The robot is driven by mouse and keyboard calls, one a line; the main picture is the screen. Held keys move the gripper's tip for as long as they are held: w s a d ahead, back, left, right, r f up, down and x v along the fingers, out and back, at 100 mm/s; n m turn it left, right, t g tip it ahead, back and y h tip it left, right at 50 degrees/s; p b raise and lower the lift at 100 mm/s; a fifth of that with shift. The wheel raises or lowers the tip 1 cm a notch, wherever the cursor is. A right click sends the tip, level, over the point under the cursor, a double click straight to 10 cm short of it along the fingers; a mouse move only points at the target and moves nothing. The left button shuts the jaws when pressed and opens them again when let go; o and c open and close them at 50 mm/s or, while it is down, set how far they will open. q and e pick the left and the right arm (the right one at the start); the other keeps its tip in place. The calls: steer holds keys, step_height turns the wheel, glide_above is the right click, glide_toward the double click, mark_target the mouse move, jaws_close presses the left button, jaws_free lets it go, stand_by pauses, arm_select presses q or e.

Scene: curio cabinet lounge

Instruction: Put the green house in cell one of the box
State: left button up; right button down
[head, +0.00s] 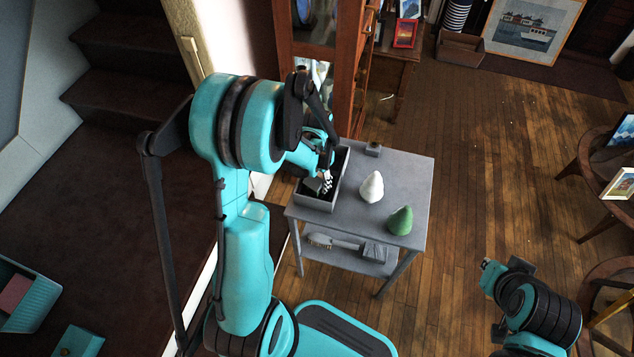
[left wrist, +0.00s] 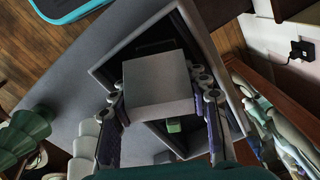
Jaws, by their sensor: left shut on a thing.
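My left gripper (left wrist: 160,92) is shut on a plain grey block (left wrist: 158,86) and holds it over the open dark grey box (left wrist: 104,74). In the head view my left gripper (head: 326,180) is at the box (head: 318,204), and its fingers hide part of the inside. A small green piece (left wrist: 174,126) shows inside the box beside the held block; I cannot tell whether it is the green house. The block hides much of the box's inside in the left wrist view. My right arm shows at the lower right of the head view, but its fingers do not.
The box stands on a grey side table (head: 415,172). A white tree-like piece (head: 371,187), a green one (head: 400,221) and a small grey block (head: 373,149) stand right of it. A brush (head: 333,243) lies on the lower shelf. A wooden cabinet (head: 359,85) is behind.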

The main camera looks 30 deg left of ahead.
arm_select(q)
steer(key=shift+r, duration=0.1)
steer(key=o, duration=1.4)
steer(key=shift+o, duration=0.2)
